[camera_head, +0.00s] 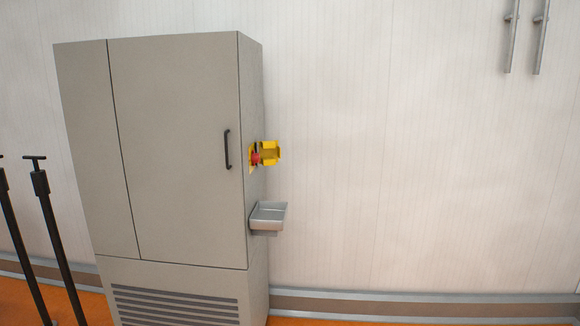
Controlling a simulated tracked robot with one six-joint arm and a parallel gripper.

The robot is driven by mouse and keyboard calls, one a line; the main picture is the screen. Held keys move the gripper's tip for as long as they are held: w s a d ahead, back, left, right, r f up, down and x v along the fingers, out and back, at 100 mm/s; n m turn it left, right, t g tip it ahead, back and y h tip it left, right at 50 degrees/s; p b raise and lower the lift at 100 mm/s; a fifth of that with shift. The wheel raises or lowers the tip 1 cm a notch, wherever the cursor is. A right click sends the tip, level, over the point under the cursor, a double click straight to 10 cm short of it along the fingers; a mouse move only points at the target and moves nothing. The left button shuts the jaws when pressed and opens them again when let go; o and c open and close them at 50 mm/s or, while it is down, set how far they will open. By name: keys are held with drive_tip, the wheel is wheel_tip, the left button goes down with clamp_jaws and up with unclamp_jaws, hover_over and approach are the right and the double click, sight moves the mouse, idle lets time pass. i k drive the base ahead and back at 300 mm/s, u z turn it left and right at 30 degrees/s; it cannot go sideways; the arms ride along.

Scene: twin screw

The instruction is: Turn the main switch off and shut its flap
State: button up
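The main switch (256,158) is a red knob on a yellow plate, on the right side wall of a grey cabinet. Its yellow flap (270,152) stands out from the wall to the right of the knob and looks open. The side wall is seen at a steep angle, so I cannot tell which way the knob is turned. My gripper is not in view.
The grey cabinet (180,150) has a black door handle (227,150). A small metal tray (268,215) juts out from its side wall below the switch. Black posts (55,235) stand at the left. The white wall (400,170) carries two bar handles (525,38). The space right of the cabinet looks clear.

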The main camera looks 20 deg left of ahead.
sight(255, 157)
drive_tip(key=u, duration=0.25)
drive_tip(key=i, duration=1.45)
drive_tip(key=u, duration=0.6)
drive_tip(key=i, duration=0.7)
drive_tip(key=u, duration=0.85)
drive_tip(key=i, duration=0.6)
drive_tip(key=u, duration=0.6)
drive_tip(key=i, duration=0.5)
drive_tip(key=u, duration=0.3)
